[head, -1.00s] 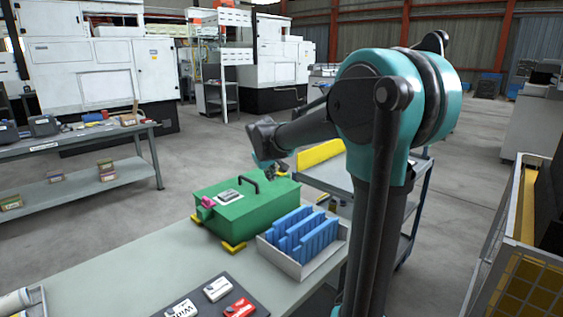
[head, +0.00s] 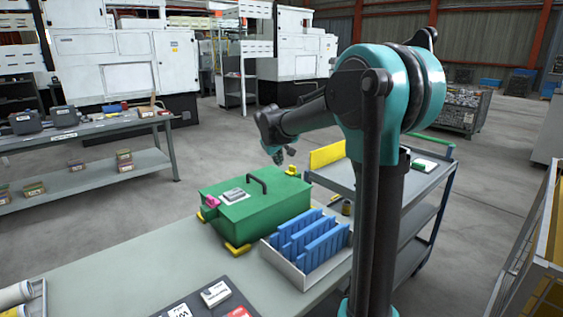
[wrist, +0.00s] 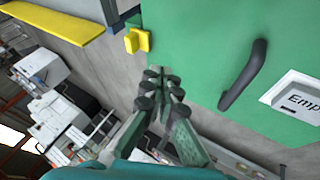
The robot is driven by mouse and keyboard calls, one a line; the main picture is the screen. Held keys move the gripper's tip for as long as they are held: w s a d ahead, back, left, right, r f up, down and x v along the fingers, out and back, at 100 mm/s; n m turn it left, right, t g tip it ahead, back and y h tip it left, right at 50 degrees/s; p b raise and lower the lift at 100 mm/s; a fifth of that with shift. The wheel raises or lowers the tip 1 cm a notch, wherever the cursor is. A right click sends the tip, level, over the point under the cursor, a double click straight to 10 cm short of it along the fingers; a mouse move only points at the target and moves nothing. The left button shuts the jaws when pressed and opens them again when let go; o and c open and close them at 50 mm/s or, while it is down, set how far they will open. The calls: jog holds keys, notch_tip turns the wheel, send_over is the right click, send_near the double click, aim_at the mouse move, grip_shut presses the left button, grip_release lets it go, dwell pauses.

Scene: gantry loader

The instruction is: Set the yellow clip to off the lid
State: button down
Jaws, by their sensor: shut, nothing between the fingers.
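The green box (head: 255,222) stands on the bench with its lid (wrist: 205,60) down; a black handle (wrist: 243,75) is on top. The yellow clip (wrist: 138,40) is at the lid's edge in the wrist view, and its picture overlaps that edge; I cannot tell whether it presses on the lid. In the head view the clip (head: 291,171) shows at the box's far edge. My gripper (wrist: 160,82) is shut and empty, just off the lid's edge, apart from the clip. In the head view my gripper (head: 279,158) hangs above the far side of the box.
A pink clip (head: 212,202) is at the box's left end. Yellow corner blocks (head: 237,249) sit at its base. A bin of blue dividers (head: 308,243) stands close on the right. A cart (head: 405,184) with a yellow upright panel (head: 327,155) is behind the box.

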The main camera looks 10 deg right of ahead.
aim_at(293, 166)
jog(key=x, duration=0.8)
jog(key=shift+f, duration=0.1)
jog(key=shift+w+d, duration=0.35)
jog(key=shift+d, duration=0.2)
jog(key=shift+w+d, duration=0.35)
jog(key=shift+d, duration=0.25)
jog(key=shift+w+d, duration=0.35)
jog(key=shift+d, duration=0.15)
jog(key=shift+w+d, duration=0.4)
jog(key=shift+d, duration=0.2)
jog(key=shift+w+d, duration=0.4)
jog(key=shift+d, duration=0.25)
jog(key=shift+a, duration=0.1)
